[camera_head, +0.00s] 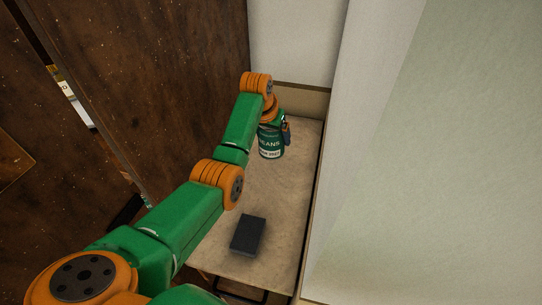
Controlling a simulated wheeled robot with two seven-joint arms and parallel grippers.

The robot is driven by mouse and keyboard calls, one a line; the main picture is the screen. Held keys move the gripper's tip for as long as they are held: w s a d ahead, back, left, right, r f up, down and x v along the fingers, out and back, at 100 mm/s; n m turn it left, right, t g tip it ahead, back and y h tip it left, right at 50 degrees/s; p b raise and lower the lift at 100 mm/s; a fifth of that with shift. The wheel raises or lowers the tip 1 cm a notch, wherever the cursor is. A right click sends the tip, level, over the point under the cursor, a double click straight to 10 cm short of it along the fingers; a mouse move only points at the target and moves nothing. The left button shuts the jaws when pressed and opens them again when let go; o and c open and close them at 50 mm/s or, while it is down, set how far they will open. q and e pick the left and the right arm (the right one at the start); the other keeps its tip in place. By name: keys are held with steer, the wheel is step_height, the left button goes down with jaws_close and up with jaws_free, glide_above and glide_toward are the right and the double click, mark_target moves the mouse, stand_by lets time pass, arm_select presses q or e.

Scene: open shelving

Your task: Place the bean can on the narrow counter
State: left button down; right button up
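The bean can (270,150) is a green can with a white-lettered "BEANS" label, at the far part of the narrow counter (281,184). My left gripper (273,126) is at the can's upper part, with a dark finger against its right side; it looks shut on the can. The can looks upright. I cannot tell whether its base touches the counter or hangs just above it. The gripper's other finger is hidden. My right gripper is not in view.
A dark box-shaped object (248,235) lies on the nearer part of the counter. A brown speckled panel (170,75) stands on the left. A pale wall (430,160) bounds the counter on the right, and another wall stands behind. Bare counter lies between can and box.

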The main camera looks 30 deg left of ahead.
mark_target(267, 144)
arm_select(q)
steer(key=f, duration=0.1)
steer(key=s+f, duration=0.1)
steer(key=f, duration=0.1)
steer(key=shift+s+d, duration=0.15)
steer(key=shift+d, duration=0.15)
steer(key=f, duration=0.4)
steer(key=shift+a+f, duration=0.2)
steer(key=shift+f, duration=0.1)
steer(key=shift+w, duration=0.3)
steer(key=shift+s+f, duration=0.1)
steer(key=shift+s, duration=0.05)
jaws_free()
steer(key=shift+r, duration=0.2)
steer(key=p+v, duration=0.2)
steer(key=v, duration=0.1)
steer(key=shift+r, duration=0.3)
steer(key=v, duration=0.8)
steer(key=shift+s+r, duration=0.15)
steer(key=shift+s, duration=0.1)
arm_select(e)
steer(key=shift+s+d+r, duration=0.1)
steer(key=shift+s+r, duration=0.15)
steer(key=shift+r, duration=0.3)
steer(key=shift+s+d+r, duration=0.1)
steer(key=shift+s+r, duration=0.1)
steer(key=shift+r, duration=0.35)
